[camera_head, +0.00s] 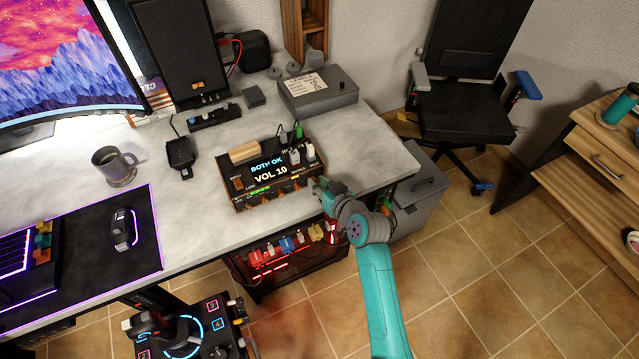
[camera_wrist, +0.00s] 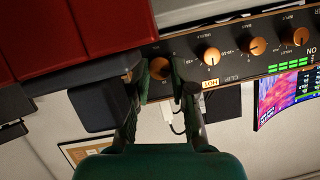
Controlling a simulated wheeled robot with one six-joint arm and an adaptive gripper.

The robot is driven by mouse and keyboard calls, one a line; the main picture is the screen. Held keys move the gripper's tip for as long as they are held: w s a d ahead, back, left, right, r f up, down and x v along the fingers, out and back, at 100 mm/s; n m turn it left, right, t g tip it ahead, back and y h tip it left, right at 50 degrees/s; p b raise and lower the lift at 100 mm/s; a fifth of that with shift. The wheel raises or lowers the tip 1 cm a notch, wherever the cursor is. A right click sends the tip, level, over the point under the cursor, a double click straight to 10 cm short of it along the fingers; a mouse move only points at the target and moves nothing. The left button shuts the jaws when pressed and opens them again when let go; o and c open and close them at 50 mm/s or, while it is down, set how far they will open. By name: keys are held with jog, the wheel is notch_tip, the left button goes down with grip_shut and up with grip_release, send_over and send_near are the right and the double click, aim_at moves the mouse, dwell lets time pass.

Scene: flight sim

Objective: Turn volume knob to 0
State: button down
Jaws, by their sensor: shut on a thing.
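The audio box (camera_head: 236,196) stands on the desk, and its lit display (camera_head: 268,168) reads "BOTH OK" and "VOL 10". Its front panel carries a row of copper-coloured knobs. My gripper (camera_head: 322,190) is at the right end of that panel. In the wrist view, which looks upside down, my gripper (camera_wrist: 159,74) has one finger on each side of the end knob (camera_wrist: 160,66) and is shut on it. The knob's label is partly hidden by the fingers. Three other knobs show beside it, including one close by (camera_wrist: 209,55).
Several plugs and switches stand on top of the box. A grey case (camera_head: 345,98) sits behind it, and a mug (camera_head: 113,163) and a mouse (camera_head: 122,229) are to the left. A rack with red lights (camera_head: 290,262) is below the desk edge.

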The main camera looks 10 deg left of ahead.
jog(key=n, duration=0.1)
jog(key=n+t+h, duration=0.1)
jog(key=n+h, duration=0.1)
jog(key=n, duration=0.1)
jog(key=shift+s+a+t, duration=0.15)
jog(key=shift+a+t, duration=0.1)
jog(key=shift+t, duration=0.05)
jog(key=n+h, duration=0.1)
jog(key=n+t, duration=0.1)
jog(key=n, duration=0.1)
jog(key=shift+s+a+f+t+h, duration=0.1)
jog(key=shift+f+t+h, duration=0.05)
jog(key=shift+t+h, duration=0.2)
jog(key=shift+n, duration=0.3)
dwell(0.4)
jog(key=c, duration=1)
grip_release()
jog(key=shift+s, duration=0.1)
